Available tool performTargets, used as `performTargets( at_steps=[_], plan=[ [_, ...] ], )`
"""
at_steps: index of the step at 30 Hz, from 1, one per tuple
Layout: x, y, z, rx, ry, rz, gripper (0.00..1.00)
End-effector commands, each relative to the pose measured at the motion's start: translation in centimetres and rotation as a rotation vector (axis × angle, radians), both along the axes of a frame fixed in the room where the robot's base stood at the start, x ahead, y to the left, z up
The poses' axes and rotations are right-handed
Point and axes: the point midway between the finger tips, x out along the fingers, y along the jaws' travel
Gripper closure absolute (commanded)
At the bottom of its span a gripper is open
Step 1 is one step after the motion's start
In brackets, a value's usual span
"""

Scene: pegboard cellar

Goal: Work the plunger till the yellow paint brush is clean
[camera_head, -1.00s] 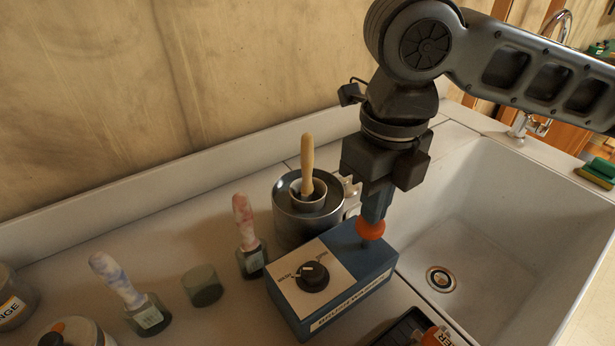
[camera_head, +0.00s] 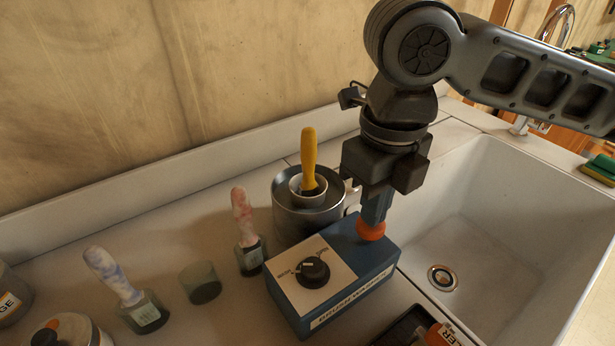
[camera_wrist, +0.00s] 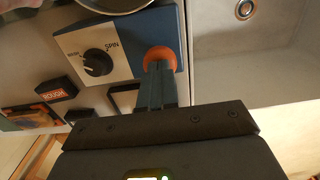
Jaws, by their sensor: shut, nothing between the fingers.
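The yellow paint brush (camera_head: 310,155) stands handle up in a small cup inside the round metal drum (camera_head: 290,215); its bristles are hidden. Its handle looks plain yellow. In front is the blue washer box (camera_head: 352,290) with a black dial (camera_head: 313,272) marked wash and spin. The plunger's orange knob (camera_head: 371,231) sits low at the box's back right corner; it also shows in the wrist view (camera_wrist: 158,54). My gripper (camera_head: 373,215) is shut and empty, pointing down with its fingertips at the top of the knob.
Two paint-smeared brushes stand in small jars (camera_head: 250,259) (camera_head: 145,314) on the left, with a greenish cup (camera_head: 200,284) between them. A white sink (camera_head: 470,235) opens to the right. A dark tray (camera_head: 405,325) lies in front.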

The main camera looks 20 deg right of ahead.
Motion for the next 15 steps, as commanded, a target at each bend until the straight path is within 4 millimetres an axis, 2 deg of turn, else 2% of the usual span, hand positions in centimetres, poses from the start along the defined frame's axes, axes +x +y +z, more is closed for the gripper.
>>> performTargets(
  at_steps=[10, 15],
  plan=[
    [0.0, 0.0, -2.2, 0.000, 0.001, -0.001, 1.00],
    [0.0, 0.0, -1.5, -0.001, 0.001, -0.001, 1.00]
  ],
)
